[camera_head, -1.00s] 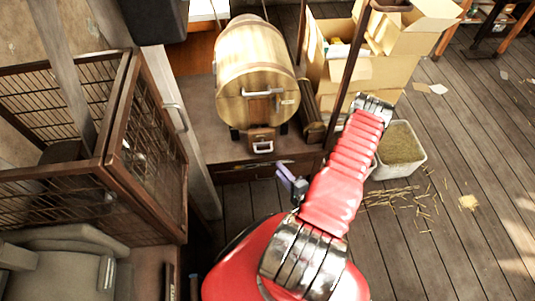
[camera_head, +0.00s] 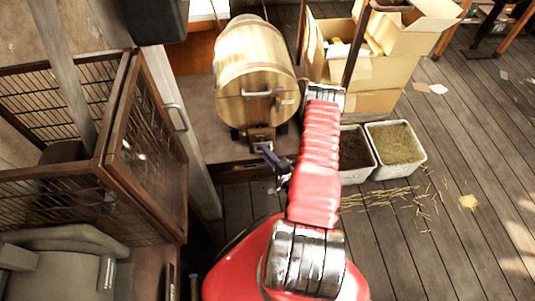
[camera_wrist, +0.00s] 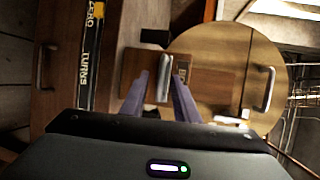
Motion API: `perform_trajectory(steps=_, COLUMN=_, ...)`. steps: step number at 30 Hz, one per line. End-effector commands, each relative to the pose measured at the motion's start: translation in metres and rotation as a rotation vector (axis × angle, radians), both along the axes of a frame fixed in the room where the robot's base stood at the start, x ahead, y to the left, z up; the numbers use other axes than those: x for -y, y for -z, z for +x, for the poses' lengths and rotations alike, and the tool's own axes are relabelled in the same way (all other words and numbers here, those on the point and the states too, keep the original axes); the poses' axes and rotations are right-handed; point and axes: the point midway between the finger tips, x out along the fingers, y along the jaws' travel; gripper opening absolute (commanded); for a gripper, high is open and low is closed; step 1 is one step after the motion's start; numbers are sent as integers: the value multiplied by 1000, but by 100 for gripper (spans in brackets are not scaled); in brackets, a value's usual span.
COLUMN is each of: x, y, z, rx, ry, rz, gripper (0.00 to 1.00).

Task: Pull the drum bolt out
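The wooden drum (camera_head: 250,65) lies on its side on a low bench, with its round lid facing me. The drum bolt (camera_head: 258,133), a wooden block with a metal handle, sits at the lid's lower edge. In the wrist view the bolt handle (camera_wrist: 164,78) stands upright between the two purple fingers of my gripper (camera_wrist: 160,84). The fingers are apart, with a gap visible beside the handle, so my gripper looks open. In the head view my gripper (camera_head: 270,154) is right at the handle and partly hides it.
A lid handle (camera_wrist: 264,88) is on the drum's face. A wood and mesh cage (camera_head: 140,150) stands left. Cardboard boxes (camera_head: 385,60) and a bin of straw (camera_head: 397,145) stand right. The plank floor further right is mostly clear.

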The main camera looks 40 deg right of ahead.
Motion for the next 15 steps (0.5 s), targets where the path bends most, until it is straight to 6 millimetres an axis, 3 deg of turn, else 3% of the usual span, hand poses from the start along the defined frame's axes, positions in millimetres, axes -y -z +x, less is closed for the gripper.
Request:
perform_trajectory(steps=12, x=1, y=2, z=9, rx=-1, ry=0, rz=1, gripper=28)
perform_trajectory(steps=15, x=1, y=2, z=9, rx=0, ry=0, rz=1, gripper=22)
